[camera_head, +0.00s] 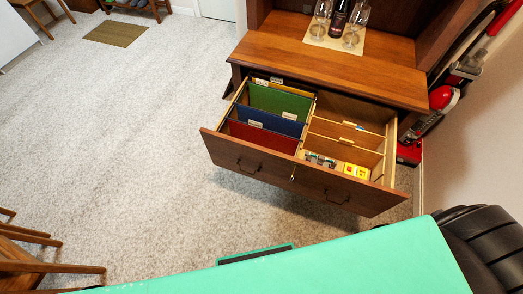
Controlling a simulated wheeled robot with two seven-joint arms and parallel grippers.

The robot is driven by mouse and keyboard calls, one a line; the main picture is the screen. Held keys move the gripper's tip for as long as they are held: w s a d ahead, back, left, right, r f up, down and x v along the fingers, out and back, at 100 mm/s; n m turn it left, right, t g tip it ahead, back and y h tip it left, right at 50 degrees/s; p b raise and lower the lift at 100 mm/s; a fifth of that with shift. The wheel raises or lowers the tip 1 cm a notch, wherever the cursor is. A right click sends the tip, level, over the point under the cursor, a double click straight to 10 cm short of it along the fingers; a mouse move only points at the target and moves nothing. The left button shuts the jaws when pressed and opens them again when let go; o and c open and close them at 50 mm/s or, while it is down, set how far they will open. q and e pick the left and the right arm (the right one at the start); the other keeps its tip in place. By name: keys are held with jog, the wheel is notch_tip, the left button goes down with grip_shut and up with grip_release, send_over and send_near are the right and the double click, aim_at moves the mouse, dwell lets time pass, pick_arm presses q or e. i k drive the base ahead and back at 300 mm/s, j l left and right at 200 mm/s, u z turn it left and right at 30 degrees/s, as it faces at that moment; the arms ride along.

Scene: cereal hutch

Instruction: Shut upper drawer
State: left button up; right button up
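The upper drawer (275,180) of the wooden hutch (335,62) is pulled well out toward me. Its brown front has two dark handles, a left one (248,167) and a right one (337,197), with a small key (292,174) between them. Inside are green, blue and red hanging files on the left. Wooden dividers and small items stand on the right. Neither of my grippers shows in the view, so their distance from the drawer cannot be seen.
Glasses and a bottle (338,18) stand on a mat on the hutch top. A red vacuum cleaner (443,98) stands against the right wall. Wooden chairs (40,262) are at lower left. The carpet (130,150) left of the drawer is clear.

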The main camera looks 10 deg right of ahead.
aim_at(369, 198)
jog(key=z, duration=0.8)
